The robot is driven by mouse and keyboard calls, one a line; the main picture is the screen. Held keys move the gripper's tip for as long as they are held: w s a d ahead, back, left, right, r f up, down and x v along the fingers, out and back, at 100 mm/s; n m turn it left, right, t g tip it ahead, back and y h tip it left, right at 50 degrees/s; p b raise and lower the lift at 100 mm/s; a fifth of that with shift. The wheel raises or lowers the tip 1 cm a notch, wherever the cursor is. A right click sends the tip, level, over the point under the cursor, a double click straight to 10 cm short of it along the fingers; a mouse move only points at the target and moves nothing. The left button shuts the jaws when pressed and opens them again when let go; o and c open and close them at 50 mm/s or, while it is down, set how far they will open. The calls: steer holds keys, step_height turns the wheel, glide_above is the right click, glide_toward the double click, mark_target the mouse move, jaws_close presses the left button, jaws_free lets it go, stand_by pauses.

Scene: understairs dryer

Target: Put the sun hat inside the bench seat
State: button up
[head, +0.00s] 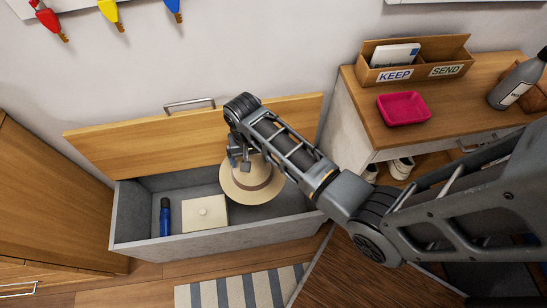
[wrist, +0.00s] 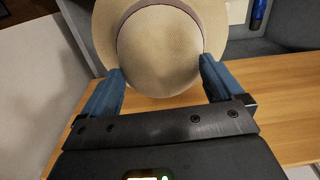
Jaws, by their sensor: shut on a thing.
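The sun hat (head: 249,182) is cream straw with a darker band. It hangs from my gripper (head: 240,155) over the right part of the open bench seat (head: 170,247). The wrist view shows the hat (wrist: 160,50) between the two blue fingers of my gripper (wrist: 162,85), which is shut on it. The bench's wooden lid (head: 150,140) stands raised against the wall. Part of the hat's crown is hidden by my gripper in the head view. I cannot tell whether the brim touches the bench floor.
Inside the bench are a blue bottle (head: 165,217) and a cream box (head: 204,213) to the left of the hat. A wooden cabinet (head: 440,130) on the right holds a pink tray (head: 403,108), a letter box (head: 413,60) and a grey bottle (head: 518,80). A striped rug (head: 243,290) lies in front.

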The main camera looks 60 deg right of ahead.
mark_target(273, 167)
steer(key=s+d+f+m, duration=0.4)
steer(key=shift+d+f, duration=0.3)
steer(key=shift+s+d+f+m, duration=0.15)
steer(key=shift+d+f+m, duration=0.1)
steer(key=shift+f+m, duration=0.25)
steer(key=shift+f, duration=0.65)
step_height(273, 167, down, 41)
steer(key=b, duration=3.8)
steer(key=shift+a, duration=0.1)
steer(key=o, duration=1)
